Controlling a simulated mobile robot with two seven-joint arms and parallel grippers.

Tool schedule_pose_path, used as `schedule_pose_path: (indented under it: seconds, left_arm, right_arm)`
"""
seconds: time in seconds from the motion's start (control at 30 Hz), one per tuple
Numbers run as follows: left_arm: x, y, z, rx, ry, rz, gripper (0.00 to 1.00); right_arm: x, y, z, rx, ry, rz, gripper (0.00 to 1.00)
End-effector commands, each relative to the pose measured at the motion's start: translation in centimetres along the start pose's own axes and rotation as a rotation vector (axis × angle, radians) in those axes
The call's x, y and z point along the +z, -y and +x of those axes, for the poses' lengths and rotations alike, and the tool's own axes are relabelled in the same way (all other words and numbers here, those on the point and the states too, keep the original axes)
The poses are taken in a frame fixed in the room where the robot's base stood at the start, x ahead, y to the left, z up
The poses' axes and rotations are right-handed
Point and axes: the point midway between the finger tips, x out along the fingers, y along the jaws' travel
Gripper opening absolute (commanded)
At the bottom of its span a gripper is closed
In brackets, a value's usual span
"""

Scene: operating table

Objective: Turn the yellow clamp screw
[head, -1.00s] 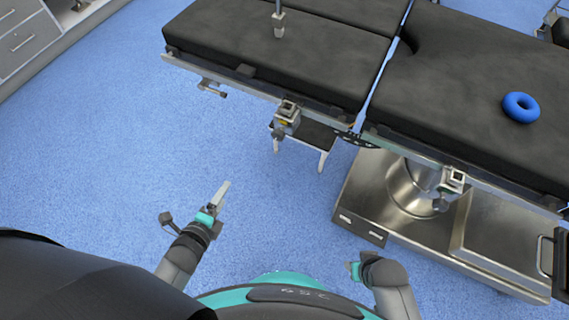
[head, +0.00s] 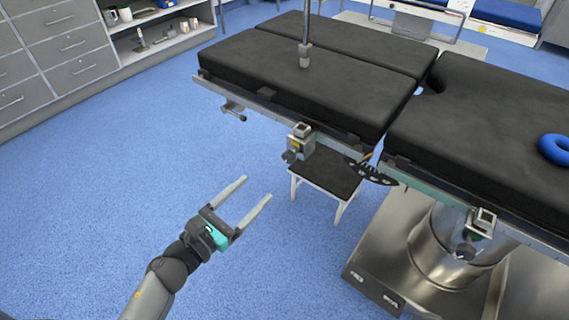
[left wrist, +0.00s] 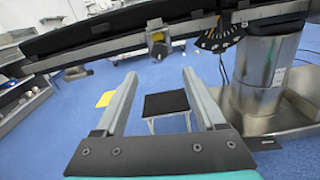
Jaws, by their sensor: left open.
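A metal clamp (head: 301,138) with a small yellow part (head: 294,146) is mounted on the side rail of the operating table. A grey knob (head: 289,157) shows at its lower front. In the left wrist view the clamp (left wrist: 158,46) hangs from the rail, beyond and above the fingertips, with a yellow patch on it. My left gripper (head: 253,189) is open and empty, apart from the clamp, over the floor in front of the table. Its two fingers also show in the left wrist view (left wrist: 158,73). My right gripper is out of view.
A black-topped stool (head: 328,174) stands below the clamp. Another clamp (head: 482,222) is on the rail at right. The floor at left is clear.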

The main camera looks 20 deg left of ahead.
Motion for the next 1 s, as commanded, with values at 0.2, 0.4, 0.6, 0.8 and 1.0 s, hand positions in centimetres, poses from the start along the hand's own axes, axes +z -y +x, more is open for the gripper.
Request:
schedule_pose_path:
  seconds: [0.2, 0.4, 0.6, 0.8, 1.0]
  left_arm:
    - [0.0, 0.0, 4.1, 0.0, 0.002, -0.001, 0.72]
    - [0.0, 0.0, 7.5, 0.0, 0.001, -0.001, 0.72]
    - [-0.1, 0.0, 10.2, 0.001, 0.0, -0.004, 0.72]
    - [-0.1, 0.0, 11.7, 0.002, -0.001, -0.004, 0.72]
    - [-0.1, 0.0, 12.0, 0.002, -0.002, -0.004, 0.72]
  right_arm:
    - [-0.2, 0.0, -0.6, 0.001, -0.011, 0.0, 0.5]
    - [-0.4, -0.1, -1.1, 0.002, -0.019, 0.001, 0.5]
    - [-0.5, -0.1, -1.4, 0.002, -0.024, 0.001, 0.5]
    - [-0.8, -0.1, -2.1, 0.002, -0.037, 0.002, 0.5]
    - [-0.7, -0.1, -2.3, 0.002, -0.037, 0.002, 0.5]
